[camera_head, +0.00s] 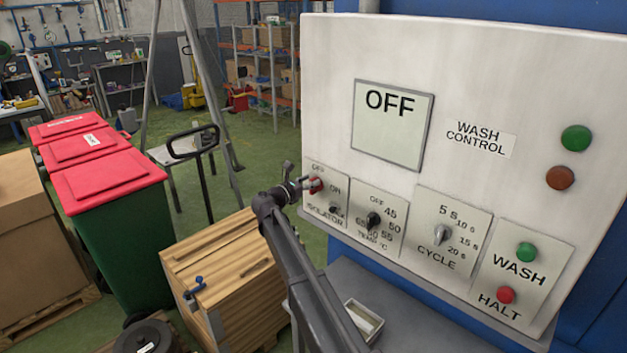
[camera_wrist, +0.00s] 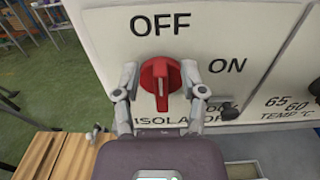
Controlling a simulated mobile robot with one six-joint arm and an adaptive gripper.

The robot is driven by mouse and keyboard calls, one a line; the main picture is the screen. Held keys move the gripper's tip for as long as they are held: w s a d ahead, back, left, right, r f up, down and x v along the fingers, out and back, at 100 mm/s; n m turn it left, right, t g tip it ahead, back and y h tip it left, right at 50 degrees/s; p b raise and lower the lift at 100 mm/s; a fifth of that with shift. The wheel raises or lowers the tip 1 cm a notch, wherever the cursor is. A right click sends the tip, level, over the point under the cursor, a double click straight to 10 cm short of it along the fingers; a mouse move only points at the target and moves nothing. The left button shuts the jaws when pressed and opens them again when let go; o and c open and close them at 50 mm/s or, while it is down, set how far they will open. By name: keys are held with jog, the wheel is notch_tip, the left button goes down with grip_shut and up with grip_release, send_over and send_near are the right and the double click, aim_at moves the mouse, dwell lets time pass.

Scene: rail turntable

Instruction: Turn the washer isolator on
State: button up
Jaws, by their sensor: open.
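The red isolator knob (camera_wrist: 161,84) is in the middle of the wrist view, on a white plate marked OFF above and ON to the right. Its grip stands upright, in line with OFF. My gripper (camera_wrist: 160,82) is open, with one finger on each side of the knob; I cannot tell whether they touch it. In the head view my gripper (camera_head: 299,185) is at the left end of the panel, partly covering the isolator plate (camera_head: 328,206) and the red knob (camera_head: 316,185). The panel's display (camera_head: 393,122) reads OFF.
The white wash control panel (camera_head: 470,80) also carries a temperature knob (camera_head: 374,221), a cycle knob (camera_head: 440,234), a green WASH button (camera_head: 526,252) and a red HALT button (camera_head: 506,295). A wooden crate (camera_head: 225,275) stands below left. A small tray (camera_head: 363,320) lies under the panel.

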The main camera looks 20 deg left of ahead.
jog(key=shift+x, duration=0.8)
jog(key=shift+s, duration=0.15)
grip_shut()
